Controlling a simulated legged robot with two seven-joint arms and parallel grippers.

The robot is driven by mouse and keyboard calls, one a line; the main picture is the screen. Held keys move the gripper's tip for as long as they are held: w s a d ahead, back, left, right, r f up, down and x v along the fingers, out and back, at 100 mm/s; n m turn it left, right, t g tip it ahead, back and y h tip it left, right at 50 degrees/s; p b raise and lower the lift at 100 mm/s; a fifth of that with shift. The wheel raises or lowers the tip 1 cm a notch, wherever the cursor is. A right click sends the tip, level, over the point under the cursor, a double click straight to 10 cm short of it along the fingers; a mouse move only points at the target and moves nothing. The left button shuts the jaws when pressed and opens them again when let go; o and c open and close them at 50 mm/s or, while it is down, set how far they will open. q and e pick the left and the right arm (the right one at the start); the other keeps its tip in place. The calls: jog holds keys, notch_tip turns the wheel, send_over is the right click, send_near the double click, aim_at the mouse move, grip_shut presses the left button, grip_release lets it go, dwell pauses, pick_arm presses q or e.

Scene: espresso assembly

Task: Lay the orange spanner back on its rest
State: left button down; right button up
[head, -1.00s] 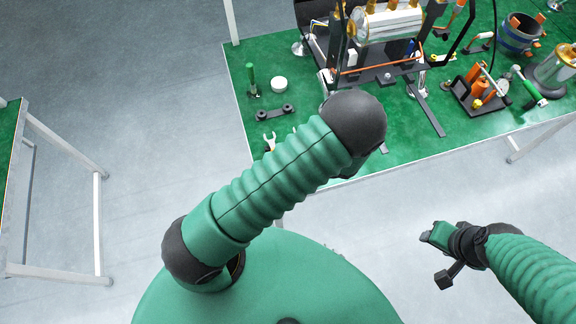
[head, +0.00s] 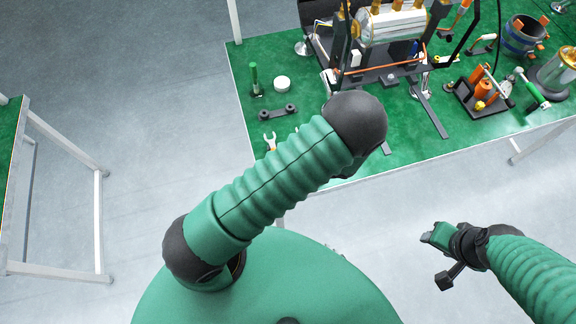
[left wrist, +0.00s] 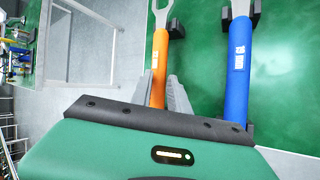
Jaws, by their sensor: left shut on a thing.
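The orange spanner (left wrist: 159,70) shows in the left wrist view, its pale open end at the top and its handle between the fingers of my left gripper (left wrist: 170,92). The gripper is shut on it. Its upper part is beside a black rest block (left wrist: 176,29); I cannot tell whether they touch.
A blue spanner (left wrist: 237,70) lies to the right of the orange one, with black rest blocks at its ends. The green table (head: 330,168) also bears a black two-knob part (head: 278,112), a white puck (head: 282,84), a green-handled tool (head: 254,78) and the espresso machine (head: 390,28).

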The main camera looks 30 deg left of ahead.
pick_arm(q)
jog(key=shift+f, duration=0.2)
jog(key=c, duration=1.2)
grip_release()
jog(key=shift+d, duration=0.15)
jog(key=v, duration=1.7)
jog(key=s+a+r+n+t+h, duration=0.1)
jog(key=a+n+h, duration=0.1)
jog(key=n, duration=0.8)
jog(key=s+a+r+n+t+h, duration=0.1)
jog(key=s+a+r+n+h, duration=0.1)
jog(key=n, duration=0.7)
jog(key=s+a+r+n+t+h, duration=0.1)
jog(key=n+h, duration=0.3)
jog(key=n, duration=0.6)
jog(key=shift+s+a+r+n+b, duration=0.3)
jog(key=shift+s+a+r, duration=0.35)
jog(key=shift+a, duration=0.1)
